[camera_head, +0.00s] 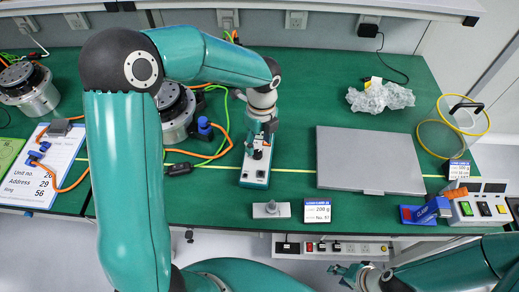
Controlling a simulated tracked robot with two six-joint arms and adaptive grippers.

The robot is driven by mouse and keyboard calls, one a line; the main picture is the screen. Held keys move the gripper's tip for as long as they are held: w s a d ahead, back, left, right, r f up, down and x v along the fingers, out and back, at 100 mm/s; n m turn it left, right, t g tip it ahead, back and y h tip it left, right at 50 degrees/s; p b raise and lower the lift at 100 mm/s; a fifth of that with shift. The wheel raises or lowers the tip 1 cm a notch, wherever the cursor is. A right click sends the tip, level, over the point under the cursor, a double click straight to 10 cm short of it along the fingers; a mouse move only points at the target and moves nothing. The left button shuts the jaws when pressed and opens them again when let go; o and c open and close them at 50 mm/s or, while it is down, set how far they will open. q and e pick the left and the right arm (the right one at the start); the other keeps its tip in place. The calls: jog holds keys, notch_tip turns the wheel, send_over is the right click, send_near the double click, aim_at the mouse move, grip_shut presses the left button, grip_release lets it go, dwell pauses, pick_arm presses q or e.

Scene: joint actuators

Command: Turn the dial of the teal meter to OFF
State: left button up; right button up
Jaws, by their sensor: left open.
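The teal meter (255,175) is a small, upright-lying box with a pale face and a teal lower end on the green bench, near the middle of the head view. My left gripper (261,138) reaches down over its upper part and is open. The gripper hides much of the meter's face. A small dark knob shows between or just below the fingers; I cannot tell whether they touch it, nor read its setting. My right gripper (352,275) hangs low at the bottom right, in front of the bench and away from the meter; its jaw state is unclear.
A closed grey laptop-like plate (368,160) lies right of the meter. A small grey block (271,210) and a label card (317,210) lie in front. Metal actuators with orange cables and a clipboard (40,168) are at left. Crumpled plastic (380,97) lies at the back right.

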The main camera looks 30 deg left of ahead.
aim_at(259, 153)
pick_arm(q)
jog(key=shift+s+f, duration=0.1)
jog(key=shift+f, duration=1.9)
jog(key=shift+c, duration=0.3)
grip_shut()
